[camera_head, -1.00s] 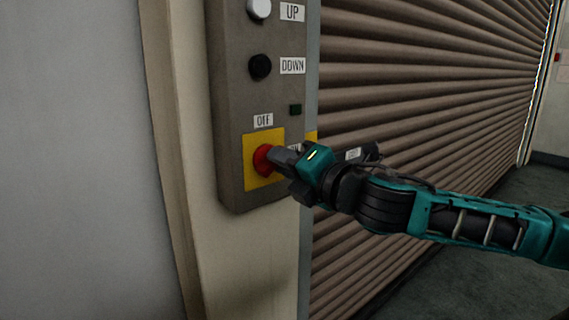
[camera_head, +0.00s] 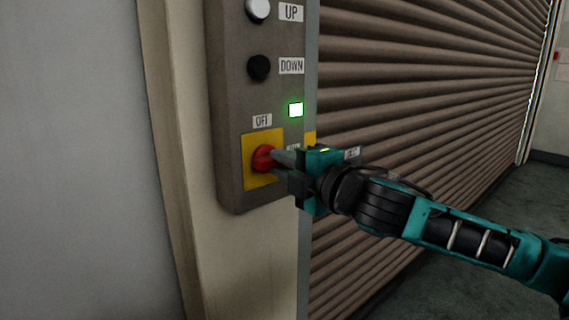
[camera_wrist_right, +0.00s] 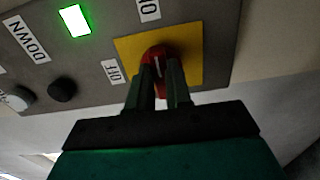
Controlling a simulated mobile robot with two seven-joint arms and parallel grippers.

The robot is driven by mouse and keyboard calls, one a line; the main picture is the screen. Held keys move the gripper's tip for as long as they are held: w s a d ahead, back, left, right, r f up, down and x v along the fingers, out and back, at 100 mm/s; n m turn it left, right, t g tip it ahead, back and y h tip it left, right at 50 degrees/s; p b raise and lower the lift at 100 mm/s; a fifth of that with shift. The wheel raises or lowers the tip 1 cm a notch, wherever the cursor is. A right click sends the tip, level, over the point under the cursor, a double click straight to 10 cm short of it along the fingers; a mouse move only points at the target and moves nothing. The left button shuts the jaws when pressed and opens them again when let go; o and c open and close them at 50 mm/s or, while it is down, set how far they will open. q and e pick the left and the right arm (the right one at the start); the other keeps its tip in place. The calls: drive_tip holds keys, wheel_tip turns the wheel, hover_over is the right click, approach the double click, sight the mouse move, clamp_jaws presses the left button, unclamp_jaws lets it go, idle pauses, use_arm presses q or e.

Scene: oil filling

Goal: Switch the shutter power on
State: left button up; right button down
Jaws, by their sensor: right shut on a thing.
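The red rotary power switch (camera_head: 264,158) sits on a yellow plate (camera_head: 250,178) low on the grey control box (camera_head: 232,95). My right gripper (camera_head: 276,158) is shut on the switch. In the right wrist view, the fingers (camera_wrist_right: 160,88) are on either side of the red knob (camera_wrist_right: 153,56), whose white mark shows between them. A green indicator light (camera_head: 295,110) above the plate is lit, and it also shows in the right wrist view (camera_wrist_right: 75,20). The OFF label (camera_head: 262,120) is above the plate; the label right of it is partly hidden by my gripper. My left gripper is not in view.
A white UP button (camera_head: 258,10) and a black DOWN button (camera_head: 259,67) are higher on the box. The box is mounted on a pale post beside a brown slatted shutter (camera_head: 420,80). Grey floor shows at lower right.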

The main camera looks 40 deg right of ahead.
idle(0.3)
drive_tip(key=c, duration=1)
unclamp_jaws()
drive_tip(key=shift+c, duration=0.2)
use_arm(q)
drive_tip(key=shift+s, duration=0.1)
